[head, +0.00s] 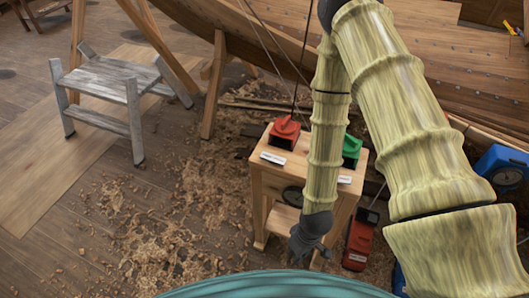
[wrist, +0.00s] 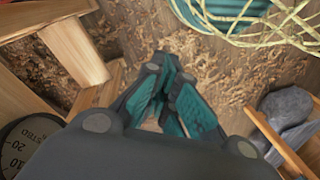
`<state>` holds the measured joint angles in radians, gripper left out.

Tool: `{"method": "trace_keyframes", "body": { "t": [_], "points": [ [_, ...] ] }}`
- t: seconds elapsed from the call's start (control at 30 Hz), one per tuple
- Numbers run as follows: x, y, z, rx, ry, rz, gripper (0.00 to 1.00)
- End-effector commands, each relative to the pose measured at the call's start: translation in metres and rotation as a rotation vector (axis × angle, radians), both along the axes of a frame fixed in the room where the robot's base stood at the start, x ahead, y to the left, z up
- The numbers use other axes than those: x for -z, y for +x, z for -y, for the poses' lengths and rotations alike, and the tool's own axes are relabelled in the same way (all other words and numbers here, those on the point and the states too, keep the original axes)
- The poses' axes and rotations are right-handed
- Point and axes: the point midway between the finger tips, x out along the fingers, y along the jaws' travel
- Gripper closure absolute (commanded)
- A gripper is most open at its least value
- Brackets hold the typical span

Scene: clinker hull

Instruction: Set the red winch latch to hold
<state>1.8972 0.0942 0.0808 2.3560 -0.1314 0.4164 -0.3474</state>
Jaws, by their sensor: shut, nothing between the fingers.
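The red winch (head: 284,133) sits on the left of a small wooden stand's top (head: 310,165), with a dark line rising from it. Its latch is too small to make out, so its setting cannot be told. A white label (head: 273,158) lies in front of it. My gripper (head: 301,257) hangs low at the near side of the stand, below its top and apart from the red winch. In the wrist view my gripper (wrist: 168,85) points at the shavings-covered floor, shut and empty. The red winch is not in the wrist view.
A green winch (head: 352,148) sits right of the red one, partly behind my arm. A round dial (head: 293,196) is on the stand; a dial (wrist: 28,145) also shows in the wrist view. A grey step stool (head: 105,85) stands left. Planked hull rises behind.

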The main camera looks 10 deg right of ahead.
Motion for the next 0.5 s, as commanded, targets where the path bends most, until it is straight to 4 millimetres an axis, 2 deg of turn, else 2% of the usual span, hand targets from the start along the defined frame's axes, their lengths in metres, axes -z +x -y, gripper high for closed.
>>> {"method": "trace_keyframes", "body": {
  "t": [0.03,0.27,0.5],
  "points": [
    [-0.001,0.018,-0.008,-0.073,0.024,0.015,1.0],
    [-0.028,0.08,-0.038,-0.451,0.107,0.069,1.0],
    [-0.071,0.143,-0.056,-0.86,0.148,0.146,1.0]
  ]
}}
